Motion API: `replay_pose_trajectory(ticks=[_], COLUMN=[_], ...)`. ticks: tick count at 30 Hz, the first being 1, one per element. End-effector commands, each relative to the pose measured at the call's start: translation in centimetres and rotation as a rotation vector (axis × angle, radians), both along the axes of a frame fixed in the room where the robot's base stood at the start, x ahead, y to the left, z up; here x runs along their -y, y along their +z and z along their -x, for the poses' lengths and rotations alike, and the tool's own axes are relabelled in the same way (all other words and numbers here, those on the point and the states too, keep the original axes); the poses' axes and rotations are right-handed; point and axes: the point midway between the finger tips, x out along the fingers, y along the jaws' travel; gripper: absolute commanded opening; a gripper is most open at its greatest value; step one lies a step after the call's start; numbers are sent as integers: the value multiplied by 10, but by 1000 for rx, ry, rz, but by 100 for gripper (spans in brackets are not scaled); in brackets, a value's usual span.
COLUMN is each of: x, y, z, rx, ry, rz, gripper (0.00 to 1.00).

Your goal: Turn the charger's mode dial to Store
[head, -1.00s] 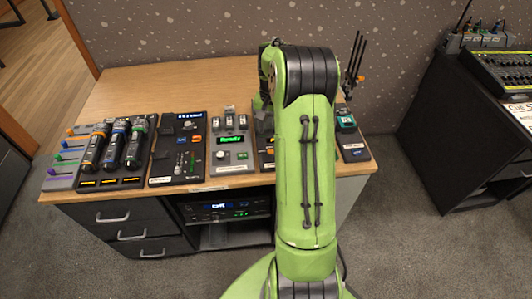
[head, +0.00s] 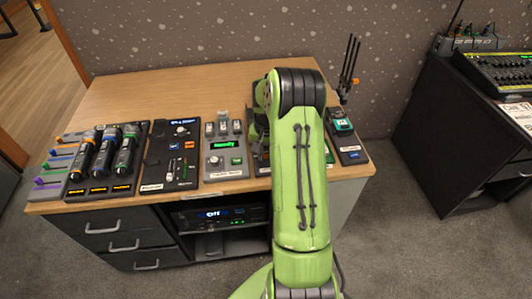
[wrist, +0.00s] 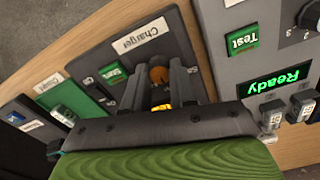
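The charger panel (wrist: 112,58) shows in the wrist view as a dark unit with a white "Charger" label (wrist: 139,36) and a green Start button (wrist: 114,74). A round orange-brown dial (wrist: 159,74) sits on it, with a lit yellow-orange display (wrist: 161,105) partly hidden nearer my gripper. My gripper (wrist: 160,76) is parted, its two fingers on either side of the dial. I cannot tell whether they touch it. The dial's mode markings are not readable. In the head view my green arm hides most of the charger panel.
Beside the charger stands a grey panel with a "Ready" display (wrist: 274,79) and green Test button (wrist: 243,39).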

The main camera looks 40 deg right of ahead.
Motion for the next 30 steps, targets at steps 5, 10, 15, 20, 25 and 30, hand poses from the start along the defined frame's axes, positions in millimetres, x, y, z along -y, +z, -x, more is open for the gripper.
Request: replay_pose_trajectory(ticks=[5, 10, 15, 20, 25, 30], x=[0, 0, 0, 0, 0, 0], y=[0, 0, 1, 1, 1, 1], z=[0, 0, 0, 0, 0, 0], rx=[0, 0, 0, -1, -1, -1], ry=[0, 10, 59, 156, 301, 464], rz=[0, 0, 0, 1, 0, 0], gripper=[0, 0, 0, 0, 0, 0])
